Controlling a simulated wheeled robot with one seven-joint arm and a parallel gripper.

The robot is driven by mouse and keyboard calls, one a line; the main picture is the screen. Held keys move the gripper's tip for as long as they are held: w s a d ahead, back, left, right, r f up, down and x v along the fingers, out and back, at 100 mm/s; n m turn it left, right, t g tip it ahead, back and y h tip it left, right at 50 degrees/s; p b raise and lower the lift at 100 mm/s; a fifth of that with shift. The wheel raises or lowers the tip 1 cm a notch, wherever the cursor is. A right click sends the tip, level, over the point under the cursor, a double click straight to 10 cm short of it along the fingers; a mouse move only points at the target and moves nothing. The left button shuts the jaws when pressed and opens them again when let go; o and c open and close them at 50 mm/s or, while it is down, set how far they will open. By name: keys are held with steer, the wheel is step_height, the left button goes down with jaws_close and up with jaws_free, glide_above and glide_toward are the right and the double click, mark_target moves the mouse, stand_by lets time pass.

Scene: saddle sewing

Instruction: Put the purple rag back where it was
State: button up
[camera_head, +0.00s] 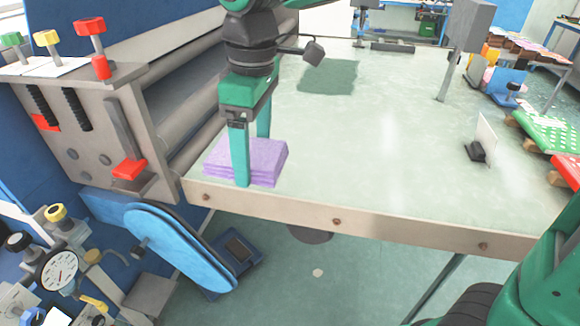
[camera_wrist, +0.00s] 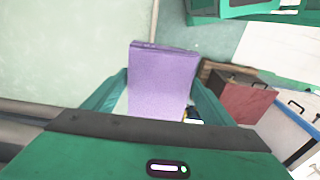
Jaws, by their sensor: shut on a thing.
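The purple rag (camera_head: 262,158) is folded into a flat, layered stack at the table's front left corner in the head view. My gripper (camera_head: 252,162) points down over it and is shut on it, with one green finger in front of the rag and the other behind it. In the wrist view the rag (camera_wrist: 162,85) fills the space between the two fingers. The far fingertip is hidden behind the rag in the head view. I cannot tell whether the rag rests on the table (camera_head: 390,165) or is slightly above it.
A machine with rollers and red and yellow knobs (camera_head: 90,90) stands close on the left. A dark green patch (camera_head: 328,77) lies farther back on the table. A small upright plate (camera_head: 485,140) stands at the right. The table's middle is clear. The front edge (camera_head: 335,221) is near the rag.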

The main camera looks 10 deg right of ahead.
steer(key=w+d+f, duration=0.1)
steer(key=d, duration=0.1)
steer(key=w+d+f, duration=0.2)
steer(key=d, duration=0.1)
steer(key=w+d+f, duration=0.2)
steer(key=shift+w+d+f, duration=0.2)
steer(key=shift+d, duration=0.05)
steer(key=shift+f, duration=2)
steer(key=shift+f, duration=0.1)
steer(key=o, duration=0.9)
steer(key=r, duration=1.2)
steer(key=shift+s+d+r, duration=0.15)
steer(key=shift+d, duration=0.2)
